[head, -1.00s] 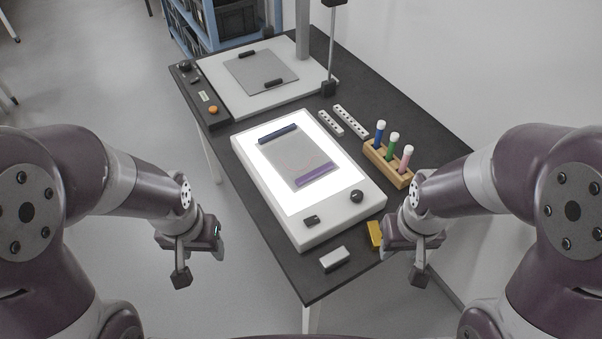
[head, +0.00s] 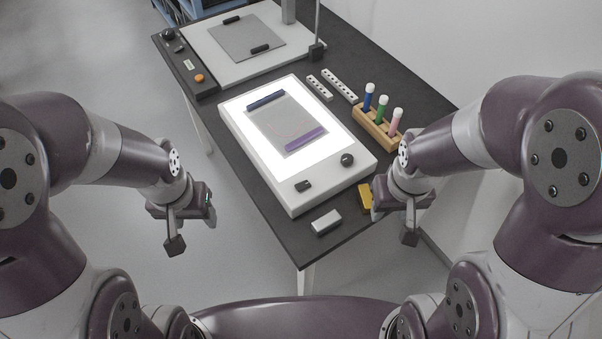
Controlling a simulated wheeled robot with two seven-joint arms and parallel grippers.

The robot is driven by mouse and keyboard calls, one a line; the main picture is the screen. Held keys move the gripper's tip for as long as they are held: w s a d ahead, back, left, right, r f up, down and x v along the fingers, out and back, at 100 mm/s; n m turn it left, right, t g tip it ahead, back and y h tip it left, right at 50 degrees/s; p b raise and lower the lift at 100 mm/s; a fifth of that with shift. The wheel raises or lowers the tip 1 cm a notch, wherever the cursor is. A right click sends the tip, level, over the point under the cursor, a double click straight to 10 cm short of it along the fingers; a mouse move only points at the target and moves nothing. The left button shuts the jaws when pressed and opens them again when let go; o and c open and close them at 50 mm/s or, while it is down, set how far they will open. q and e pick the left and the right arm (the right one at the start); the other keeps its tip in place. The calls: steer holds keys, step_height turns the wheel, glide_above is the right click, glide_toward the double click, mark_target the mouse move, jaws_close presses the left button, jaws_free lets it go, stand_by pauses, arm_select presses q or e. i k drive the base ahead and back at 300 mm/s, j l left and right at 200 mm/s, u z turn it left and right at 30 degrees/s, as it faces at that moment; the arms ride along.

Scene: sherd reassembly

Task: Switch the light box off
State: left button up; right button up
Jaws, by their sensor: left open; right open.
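The light box (head: 236,136) is a white slab on the dark table, and its panel glows bright white. On its near edge are a small dark rocker switch (head: 303,186) and a round black knob (head: 347,159). A grey sheet (head: 280,127) lies on the panel, with a dark blue bar at its far end and a purple bar at its near end. My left gripper (head: 190,240) is open and empty, off the table to the left of the light box. My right gripper (head: 397,235) is open and empty, off the table's near right edge.
A white eraser-like block (head: 326,222) and a yellow block (head: 366,198) lie near the table's front. A wooden rack (head: 374,127) with several coloured markers stands to the right.

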mark_target(303, 186)
steer(key=i+j+z, duration=0.2)
steer(key=j+z, duration=0.15)
steer(key=i+j+z, duration=0.1)
steer(key=j+z, duration=0.3)
steer(key=i+j+z, duration=0.1)
steer(key=j+z, duration=0.25)
steer(key=j, duration=0.15)
steer(key=j+z, duration=0.35)
steer(key=j, duration=0.1)
